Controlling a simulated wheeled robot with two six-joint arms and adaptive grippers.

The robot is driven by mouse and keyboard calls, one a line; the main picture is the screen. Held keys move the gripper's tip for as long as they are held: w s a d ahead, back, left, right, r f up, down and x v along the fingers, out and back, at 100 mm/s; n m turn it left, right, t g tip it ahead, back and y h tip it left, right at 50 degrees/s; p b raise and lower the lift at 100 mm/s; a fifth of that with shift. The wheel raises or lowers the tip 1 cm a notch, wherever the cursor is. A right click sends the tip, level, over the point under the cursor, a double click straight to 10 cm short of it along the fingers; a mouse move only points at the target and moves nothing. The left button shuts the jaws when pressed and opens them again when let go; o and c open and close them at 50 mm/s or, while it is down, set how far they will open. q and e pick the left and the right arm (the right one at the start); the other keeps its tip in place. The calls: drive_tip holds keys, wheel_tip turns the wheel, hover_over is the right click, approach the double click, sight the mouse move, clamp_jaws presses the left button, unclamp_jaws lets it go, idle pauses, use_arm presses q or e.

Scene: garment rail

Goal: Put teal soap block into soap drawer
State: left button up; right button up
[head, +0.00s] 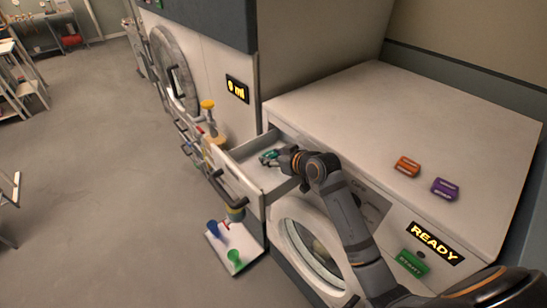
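The soap drawer (237,151) is pulled out from the upper left of the front-loading washing machine. The teal soap block (270,154) is inside the drawer outline, at the tip of my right gripper (271,158). My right arm reaches over the machine front from the lower right, with the gripper pointing left into the drawer. The dark fingers are at the block and partly cover it. They are too small to tell whether they grip it or whether it rests on the drawer floor. My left gripper is not in view.
An orange block (407,166) and a purple block (444,188) lie on the white machine top (370,105). A green START button (412,263) and a READY display (437,243) are on the front. A white tray (249,241) with blue and green cups is on the floor.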

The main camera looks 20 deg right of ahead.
drive_tip(key=shift+o, duration=1.2)
drive_tip(key=shift+s+r, duration=0.1)
drive_tip(key=shift+s, duration=0.05)
drive_tip(key=shift+d, duration=0.15)
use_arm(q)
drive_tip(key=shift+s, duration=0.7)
use_arm(e)
drive_tip(key=p+v, duration=0.6)
drive_tip(key=v, duration=0.1)
drive_tip(key=shift+r, duration=0.15)
drive_tip(key=shift+s, duration=0.1)
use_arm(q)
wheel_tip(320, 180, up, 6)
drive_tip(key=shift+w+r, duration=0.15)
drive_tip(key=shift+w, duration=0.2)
